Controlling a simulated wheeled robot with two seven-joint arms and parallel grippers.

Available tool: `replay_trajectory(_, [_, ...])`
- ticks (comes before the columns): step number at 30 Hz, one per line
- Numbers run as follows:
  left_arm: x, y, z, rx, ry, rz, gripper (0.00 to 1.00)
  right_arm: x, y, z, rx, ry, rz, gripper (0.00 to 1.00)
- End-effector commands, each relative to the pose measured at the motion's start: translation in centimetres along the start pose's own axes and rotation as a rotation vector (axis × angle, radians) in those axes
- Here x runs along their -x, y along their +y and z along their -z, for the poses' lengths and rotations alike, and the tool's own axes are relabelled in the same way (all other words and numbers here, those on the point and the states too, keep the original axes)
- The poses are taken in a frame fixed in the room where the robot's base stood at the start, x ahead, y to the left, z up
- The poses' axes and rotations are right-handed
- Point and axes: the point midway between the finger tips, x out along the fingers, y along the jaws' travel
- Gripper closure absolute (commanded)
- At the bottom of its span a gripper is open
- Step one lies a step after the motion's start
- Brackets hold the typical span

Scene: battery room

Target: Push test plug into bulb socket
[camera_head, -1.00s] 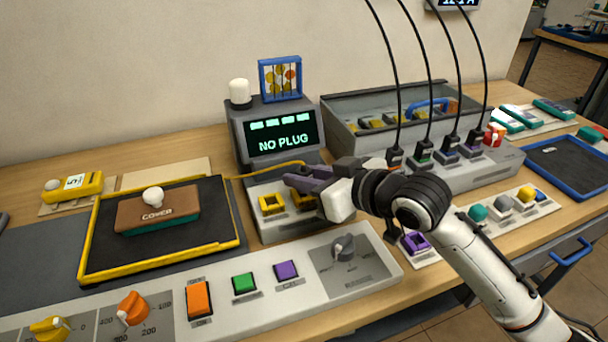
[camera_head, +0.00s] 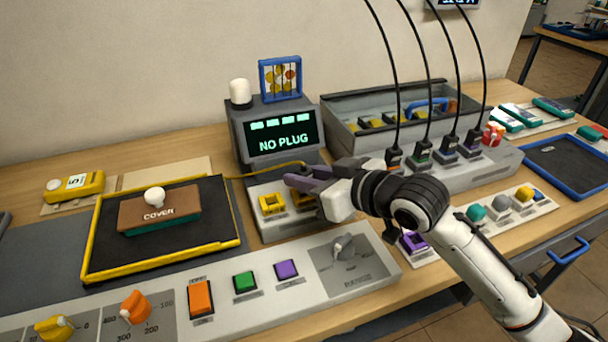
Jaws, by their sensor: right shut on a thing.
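The grey tester's screen (camera_head: 283,138) reads "NO PLUG". On its low front part are two yellow square sockets, a left one (camera_head: 272,204) and a right one (camera_head: 303,199) partly hidden by my gripper. I cannot tell which is the bulb socket. My right gripper (camera_head: 303,181) is over this front part, its dark purple fingers pointing left. It is shut on the test plug, which is mostly hidden by the fingers. A thin yellow cable (camera_head: 265,173) runs behind the fingers. I cannot see whether the plug touches a socket. My left gripper is out of view.
Several black plugs with upright cables (camera_head: 396,157) stand to the right, close to my wrist. A purple socket (camera_head: 414,242) lies below my forearm. A switch panel (camera_head: 230,262) runs along the front. A yellow-rimmed tray (camera_head: 85,258) holds a brown cover block (camera_head: 160,210).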

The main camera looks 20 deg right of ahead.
Motion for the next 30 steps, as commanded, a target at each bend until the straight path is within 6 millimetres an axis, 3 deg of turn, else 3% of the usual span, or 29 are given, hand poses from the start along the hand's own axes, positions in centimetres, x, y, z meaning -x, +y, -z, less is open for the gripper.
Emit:
replay_trajectory(19, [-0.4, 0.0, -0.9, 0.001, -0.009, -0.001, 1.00, -0.5, 0.0, -1.2, 0.000, -0.001, 0.000, 0.99])
replay_trajectory(20, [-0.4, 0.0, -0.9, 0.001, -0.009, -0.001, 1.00, -0.5, 0.0, -1.2, 0.000, 0.000, 0.000, 0.75])
replay_trajectory(21, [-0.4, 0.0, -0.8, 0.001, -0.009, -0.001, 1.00, -0.5, 0.0, -1.1, 0.000, 0.000, 0.000, 0.69])
replay_trajectory(30, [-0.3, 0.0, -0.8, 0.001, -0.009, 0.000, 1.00, -0.3, 0.0, -1.1, 0.000, -0.001, 0.000, 0.69])
